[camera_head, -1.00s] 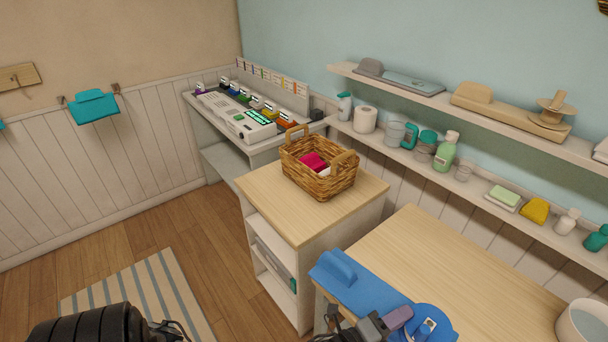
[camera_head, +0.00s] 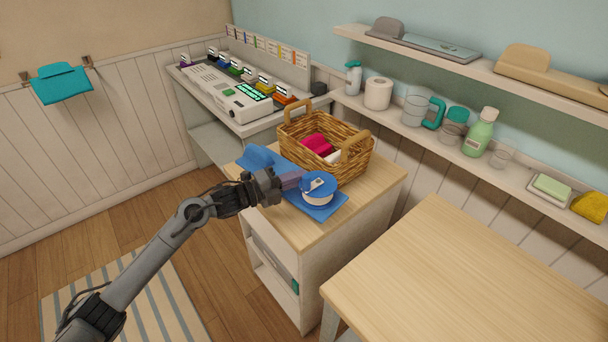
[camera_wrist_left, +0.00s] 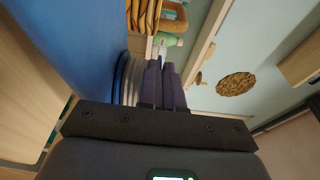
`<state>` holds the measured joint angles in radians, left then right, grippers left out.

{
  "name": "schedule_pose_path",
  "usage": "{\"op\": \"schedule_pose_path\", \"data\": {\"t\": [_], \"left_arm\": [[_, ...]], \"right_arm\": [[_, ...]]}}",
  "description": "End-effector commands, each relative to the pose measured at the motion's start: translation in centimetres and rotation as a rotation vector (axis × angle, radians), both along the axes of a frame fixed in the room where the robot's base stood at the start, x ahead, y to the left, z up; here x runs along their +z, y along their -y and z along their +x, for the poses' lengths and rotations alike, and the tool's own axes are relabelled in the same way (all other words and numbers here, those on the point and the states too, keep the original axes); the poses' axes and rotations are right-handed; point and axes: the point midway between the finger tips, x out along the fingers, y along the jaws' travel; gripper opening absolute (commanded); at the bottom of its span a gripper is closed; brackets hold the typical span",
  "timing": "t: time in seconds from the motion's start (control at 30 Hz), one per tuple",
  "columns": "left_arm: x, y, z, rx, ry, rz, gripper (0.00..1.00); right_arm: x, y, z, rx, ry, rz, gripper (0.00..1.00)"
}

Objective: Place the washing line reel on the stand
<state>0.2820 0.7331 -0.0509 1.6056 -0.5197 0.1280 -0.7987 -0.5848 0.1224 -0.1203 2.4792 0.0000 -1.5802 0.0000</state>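The washing line reel (camera_head: 324,207) is a blue board with a raised rounded block at one end and a round blue-and-white drum at the other. It lies flat over the wooden top of the low cabinet (camera_head: 376,188), in front of the basket. I cannot tell whether it touches the top. My left gripper (camera_head: 291,181) reaches in from the left, with its purple fingers against the drum. In the left wrist view the fingers (camera_wrist_left: 162,82) are close together beside the drum's pale layered side (camera_wrist_left: 128,80); the contact point is hidden. My right gripper is out of view.
A wicker basket (camera_head: 293,137) with red and white cloth stands at the back of the cabinet top. A bare wooden table (camera_head: 470,270) is at the right. Shelves with bottles and boards line the back wall. A white label machine (camera_head: 225,92) stands at the back left.

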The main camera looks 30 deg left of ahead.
Motion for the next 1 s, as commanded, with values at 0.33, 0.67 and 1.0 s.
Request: {"op": "schedule_pose_path", "data": {"t": [0.33, 0.67, 1.0], "left_arm": [[1.5, -5.8, -0.1, -0.097, 0.003, 0.002, 0.00], [-2.4, -6.0, -0.3, -0.104, 0.002, 0.002, 0.00], [-5.6, -6.0, -0.3, -0.103, 0.000, 0.002, 0.00]], "right_arm": [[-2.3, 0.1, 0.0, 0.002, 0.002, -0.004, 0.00], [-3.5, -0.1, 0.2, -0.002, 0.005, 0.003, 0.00], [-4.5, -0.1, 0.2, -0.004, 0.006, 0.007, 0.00]]}}
